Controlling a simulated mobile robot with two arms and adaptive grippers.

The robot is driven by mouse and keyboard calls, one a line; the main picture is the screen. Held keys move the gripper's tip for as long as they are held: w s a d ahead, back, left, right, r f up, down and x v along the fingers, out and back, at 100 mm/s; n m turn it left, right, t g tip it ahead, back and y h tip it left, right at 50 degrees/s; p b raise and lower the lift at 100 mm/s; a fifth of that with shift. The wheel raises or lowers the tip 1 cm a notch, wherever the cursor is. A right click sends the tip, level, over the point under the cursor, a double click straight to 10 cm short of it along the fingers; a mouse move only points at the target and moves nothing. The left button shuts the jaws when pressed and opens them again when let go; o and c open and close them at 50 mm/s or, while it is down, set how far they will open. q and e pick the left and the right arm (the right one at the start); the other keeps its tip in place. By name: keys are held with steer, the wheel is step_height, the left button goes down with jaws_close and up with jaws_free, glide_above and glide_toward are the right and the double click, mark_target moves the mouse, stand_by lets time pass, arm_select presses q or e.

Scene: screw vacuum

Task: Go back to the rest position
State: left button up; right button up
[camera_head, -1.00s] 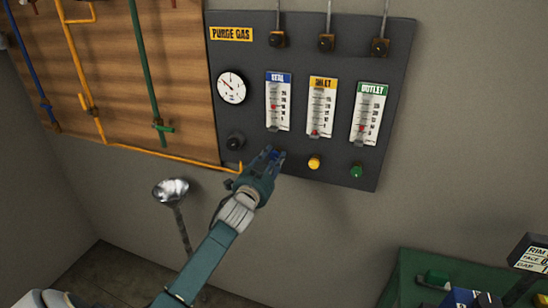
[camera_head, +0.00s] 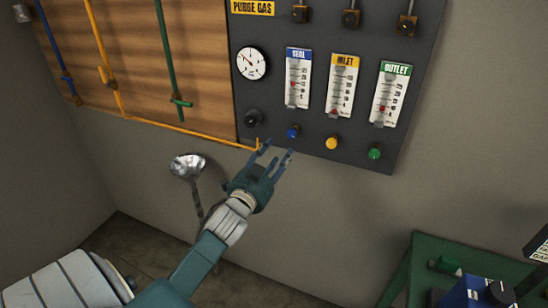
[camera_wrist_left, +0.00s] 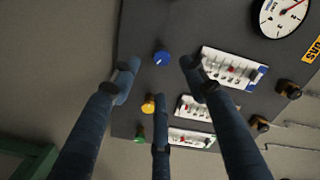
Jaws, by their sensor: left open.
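My left gripper (camera_head: 272,160) is open and empty, with its fingers spread just below and to the left of the blue knob (camera_head: 293,131) on the dark purge gas panel (camera_head: 415,120). In the left wrist view the open fingers of the left gripper (camera_wrist_left: 158,90) point at the panel, and the blue knob (camera_wrist_left: 161,58) shows between them, apart from the fingertips. The yellow knob (camera_head: 332,143) and green knob (camera_head: 375,152) sit to the right of the blue one. My right gripper is not in view.
A metal eyewash-like bowl on a stand (camera_head: 188,166) is left of my left arm. A green table (camera_head: 425,250) with items on it stands at the lower right. A wooden board (camera_head: 190,60) with coloured pipes is on the wall. Bare wall lies below the panel.

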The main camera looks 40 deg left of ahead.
arm_select(q)
steer(key=shift+s+d, duration=0.1)
steer(key=shift+s, duration=0.5)
steer(key=s+d+f+n+g+h+b, duration=0.1)
steer(key=s+d+f+g, duration=0.3)
steer(key=f, duration=1.2)
steer(key=s+d+f+g+h+b, duration=0.15)
steer(key=s+f, duration=0.35)
steer(key=f, duration=1)
steer(key=s+d+f+n+g, duration=0.1)
steer(key=s+d+f+g, duration=0.3)
steer(key=f, duration=1.2)
steer(key=s+d+f+g, duration=0.2)
steer(key=s+f, duration=0.5)
steer(key=s, duration=0.5)
steer(key=s+d+f+n+g+h+b, duration=0.1)
steer(key=s+d+f+g, duration=0.1)
steer(key=s+f, duration=0.6)
steer(key=s+d+f+g+h+b, duration=0.1)
steer(key=s+d+f+g, duration=0.2)
steer(key=s+f, duration=0.4)
steer(key=s, duration=0.9)
steer(key=shift+s+d+f+n, duration=0.25)
steer(key=shift+d+f+n, duration=0.05)
steer(key=shift+d, duration=0.05)
